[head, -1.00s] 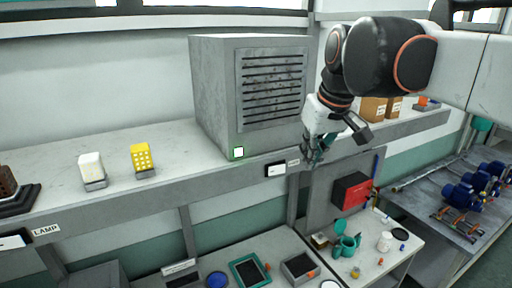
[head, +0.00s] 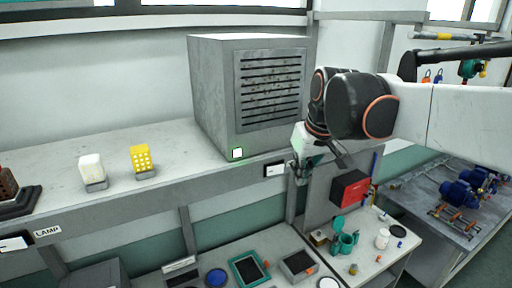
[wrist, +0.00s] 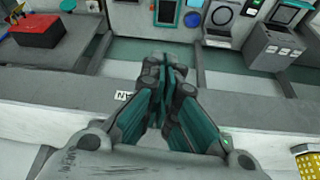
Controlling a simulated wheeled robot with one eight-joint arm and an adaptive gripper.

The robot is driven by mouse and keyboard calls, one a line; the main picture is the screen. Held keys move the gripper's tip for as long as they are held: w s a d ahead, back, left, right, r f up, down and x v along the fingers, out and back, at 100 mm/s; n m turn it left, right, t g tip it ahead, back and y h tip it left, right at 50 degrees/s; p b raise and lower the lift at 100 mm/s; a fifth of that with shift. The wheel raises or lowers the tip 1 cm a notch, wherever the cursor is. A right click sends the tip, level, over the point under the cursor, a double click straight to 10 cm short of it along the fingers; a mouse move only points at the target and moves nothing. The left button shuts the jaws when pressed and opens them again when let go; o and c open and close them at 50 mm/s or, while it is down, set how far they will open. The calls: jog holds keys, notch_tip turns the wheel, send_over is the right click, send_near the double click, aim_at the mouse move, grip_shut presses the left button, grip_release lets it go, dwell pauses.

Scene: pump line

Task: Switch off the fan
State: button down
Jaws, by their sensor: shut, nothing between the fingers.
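The fan unit is a grey metal box (head: 215,95) with a slotted grille (head: 270,88), standing on the shelf in the head view. A small black-and-white switch (head: 276,170) sits on the shelf's front edge below the box. My gripper (head: 302,178) is just right of this switch, fingers pointing down, in front of the shelf edge. In the wrist view my gripper (wrist: 164,68) is shut and empty. Part of a label ending in "AN" (wrist: 124,96) shows beside the fingers; the switch is not visible there.
A white block (head: 92,168) and a yellow block (head: 143,158) stand on the shelf to the left. A LAMP label (head: 47,231) marks another switch (head: 15,243).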

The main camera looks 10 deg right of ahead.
aim_at(275, 170)
jog(key=shift+w+a+f+p, duration=0.2)
jog(key=shift+w+f, duration=0.25)
jog(key=shift+w, duration=0.4)
jog(key=shift+w+a+f+p, duration=0.1)
jog(key=shift+w+f+p, duration=0.35)
jog(key=shift+w, duration=0.35)
jog(key=shift+w+a+f+p, duration=0.15)
jog(key=shift+w+f, duration=0.35)
jog(key=shift+w, duration=0.35)
